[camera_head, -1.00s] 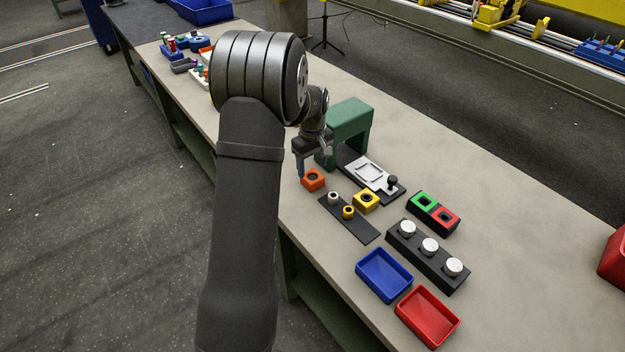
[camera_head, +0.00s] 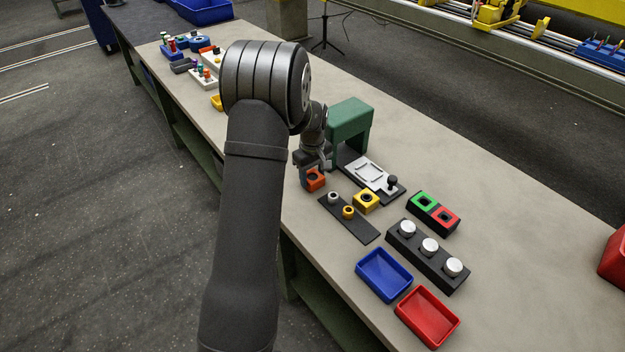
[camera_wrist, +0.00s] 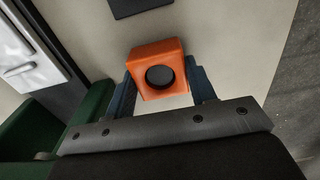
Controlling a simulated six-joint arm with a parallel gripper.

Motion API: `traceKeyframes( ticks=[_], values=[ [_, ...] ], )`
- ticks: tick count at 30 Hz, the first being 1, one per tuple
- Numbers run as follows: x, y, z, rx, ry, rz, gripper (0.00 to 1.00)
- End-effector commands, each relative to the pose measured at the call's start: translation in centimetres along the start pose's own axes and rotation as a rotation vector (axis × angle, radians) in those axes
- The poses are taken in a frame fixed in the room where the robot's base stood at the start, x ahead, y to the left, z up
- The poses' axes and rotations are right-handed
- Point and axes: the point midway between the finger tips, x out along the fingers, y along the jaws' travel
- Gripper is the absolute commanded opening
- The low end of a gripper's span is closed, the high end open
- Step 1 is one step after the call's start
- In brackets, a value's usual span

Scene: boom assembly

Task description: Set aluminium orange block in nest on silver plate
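The orange block (camera_head: 315,179) with a dark round hole stands on the bench. In the wrist view the orange block (camera_wrist: 158,70) lies between the two blue-grey fingers of my gripper (camera_wrist: 160,88). The fingers stand wide, one on each side. A narrow gap seems to show at the right finger; contact on the left is unclear. The silver plate (camera_head: 364,171) with its rectangular nests lies on a dark base to the right of the block, partly under the green press. My gripper (camera_head: 314,174) is low at the block in the head view. The silver plate (camera_wrist: 14,48) also shows at the wrist view's left edge.
A green press frame (camera_head: 350,120) stands behind the plate. A yellow block (camera_head: 366,201) and a dark strip (camera_head: 352,222) with two small round parts lie in front of the plate. A green-and-red block holder (camera_head: 434,213), blue tray (camera_head: 384,275) and red tray (camera_head: 427,317) stand further right.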

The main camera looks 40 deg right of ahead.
Motion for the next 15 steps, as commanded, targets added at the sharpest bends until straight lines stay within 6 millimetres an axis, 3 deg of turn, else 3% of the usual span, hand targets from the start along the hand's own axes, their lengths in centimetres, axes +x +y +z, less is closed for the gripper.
traceKeyframes(
  ticks=[1, 3, 15],
  values=[
    [0.0, 0.0, 0.0, 0.0, 0.0, 0.0, 0.38],
    [0.0, 0.0, 0.0, 0.0, 0.0, 0.0, 0.29],
    [-1.8, 0.0, 0.0, 0.0, 0.002, 0.002, 0.29]
  ],
)
